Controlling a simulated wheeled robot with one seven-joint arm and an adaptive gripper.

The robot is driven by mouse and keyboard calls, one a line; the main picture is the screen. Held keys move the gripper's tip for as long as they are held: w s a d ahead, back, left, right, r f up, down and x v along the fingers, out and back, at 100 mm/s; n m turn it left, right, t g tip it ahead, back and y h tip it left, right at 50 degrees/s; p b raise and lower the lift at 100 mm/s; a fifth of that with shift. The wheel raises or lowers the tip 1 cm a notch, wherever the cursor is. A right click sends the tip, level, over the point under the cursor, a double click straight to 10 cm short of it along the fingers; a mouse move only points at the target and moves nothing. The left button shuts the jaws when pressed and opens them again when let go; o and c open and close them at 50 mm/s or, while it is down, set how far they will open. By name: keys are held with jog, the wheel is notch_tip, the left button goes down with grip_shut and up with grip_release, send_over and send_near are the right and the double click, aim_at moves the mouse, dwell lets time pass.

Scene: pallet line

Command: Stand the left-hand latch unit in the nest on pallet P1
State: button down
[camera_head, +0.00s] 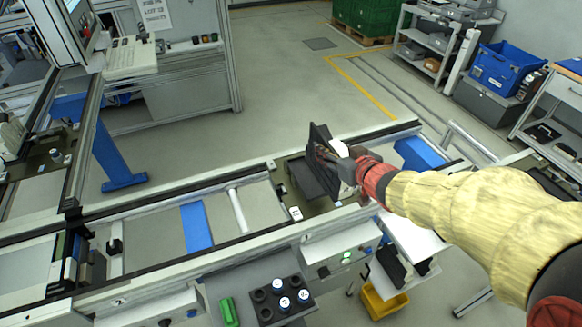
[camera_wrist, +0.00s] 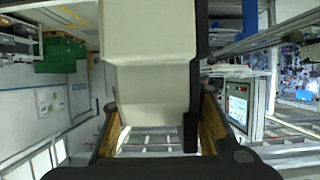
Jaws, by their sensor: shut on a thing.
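My gripper (camera_head: 350,166) is above the conveyor in the head view, shut on a latch unit (camera_head: 320,140). The unit shows as a dark upright plate, slightly tilted, with its lower end over the pallet (camera_head: 288,180). I cannot tell whether it touches the pallet; the nest is not clearly visible behind the unit and gripper. In the wrist view the fingers of my gripper (camera_wrist: 160,128) stand on both sides of the pale body of the held unit (camera_wrist: 150,60), which fills the middle. Other dark units (camera_head: 392,268) lie on a white surface below the line.
The conveyor's front rail (camera_head: 240,250) runs across below the pallet. A black holder (camera_head: 280,300) with round pieces and a green object (camera_head: 229,312) are on the front ledge. A yellow bin (camera_head: 382,302) stands lower right. A blue crate (camera_head: 505,66) is far back right.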

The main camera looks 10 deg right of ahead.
jog(key=b+x, duration=0.1)
jog(key=x, duration=0.2)
jog(key=b+x, duration=0.1)
jog(key=x, duration=0.2)
jog(key=b+x, duration=0.1)
jog(key=x, duration=0.2)
jog(key=shift+w+a+f, duration=0.2)
jog(key=shift+a+f, duration=0.25)
jog(key=w+f+b, duration=0.2)
jog(key=w+f, duration=0.2)
jog(key=f, duration=0.4)
jog(key=shift+a+f+b, duration=0.15)
jog(key=shift+a+b, duration=0.25)
jog(key=shift+a, duration=0.1)
jog(key=shift+w, duration=0.15)
jog(key=shift+f, duration=0.2)
jog(key=c, duration=1.2)
grip_release()
jog(key=shift+o, duration=0.2)
jog(key=shift+r, duration=0.15)
